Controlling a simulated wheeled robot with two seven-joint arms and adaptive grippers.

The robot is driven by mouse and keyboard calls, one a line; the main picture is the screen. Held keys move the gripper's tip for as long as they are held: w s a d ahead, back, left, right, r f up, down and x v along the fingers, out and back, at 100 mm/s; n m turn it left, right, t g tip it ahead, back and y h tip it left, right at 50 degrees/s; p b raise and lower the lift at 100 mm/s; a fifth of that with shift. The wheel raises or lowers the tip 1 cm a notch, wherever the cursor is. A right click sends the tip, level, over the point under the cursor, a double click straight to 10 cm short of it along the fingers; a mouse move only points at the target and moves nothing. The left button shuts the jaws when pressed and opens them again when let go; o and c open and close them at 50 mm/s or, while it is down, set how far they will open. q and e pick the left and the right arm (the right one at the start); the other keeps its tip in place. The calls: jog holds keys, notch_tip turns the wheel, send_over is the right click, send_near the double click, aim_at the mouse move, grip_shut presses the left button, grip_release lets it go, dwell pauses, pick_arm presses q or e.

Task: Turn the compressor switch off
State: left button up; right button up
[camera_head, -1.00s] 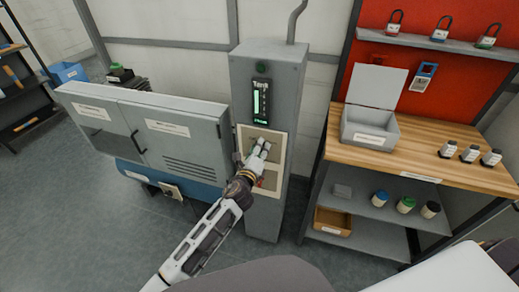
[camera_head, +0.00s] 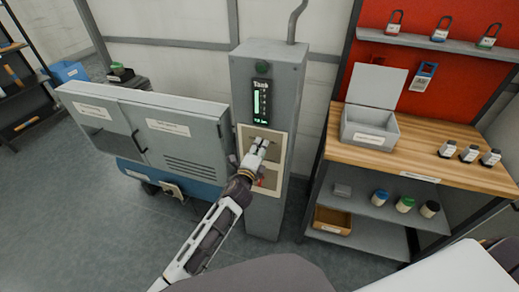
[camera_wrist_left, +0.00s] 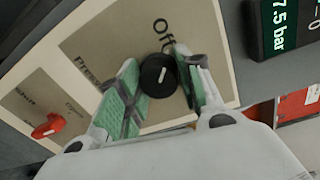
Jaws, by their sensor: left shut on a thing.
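The compressor switch is a round black knob (camera_wrist_left: 153,78) with a white pointer mark, on a beige panel (camera_wrist_left: 95,50). The word "Off" is printed beside it, and the mark points roughly toward that word. My left gripper (camera_head: 256,148) is at this panel on the grey column in the head view. In the wrist view its green-padded fingers (camera_wrist_left: 158,84) are on both sides of the knob, shut on it. The gripper hides the knob in the head view. My right gripper is not in view.
A red knob (camera_wrist_left: 47,127) sits on a lower panel. The grey column (camera_head: 265,215) carries a tank display (camera_head: 261,101). A grey cabinet (camera_head: 150,128) stands close on the left. A wooden-topped bench (camera_head: 420,160) with an open grey box (camera_head: 370,128) stands on the right.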

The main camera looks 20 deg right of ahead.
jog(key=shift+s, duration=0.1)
pick_arm(q)
jog(key=o, duration=0.9)
jog(key=shift+o, duration=0.7)
jog(key=v, duration=1.2)
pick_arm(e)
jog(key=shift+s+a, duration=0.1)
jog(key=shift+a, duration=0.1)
pick_arm(q)
jog(key=shift+a, duration=0.1)
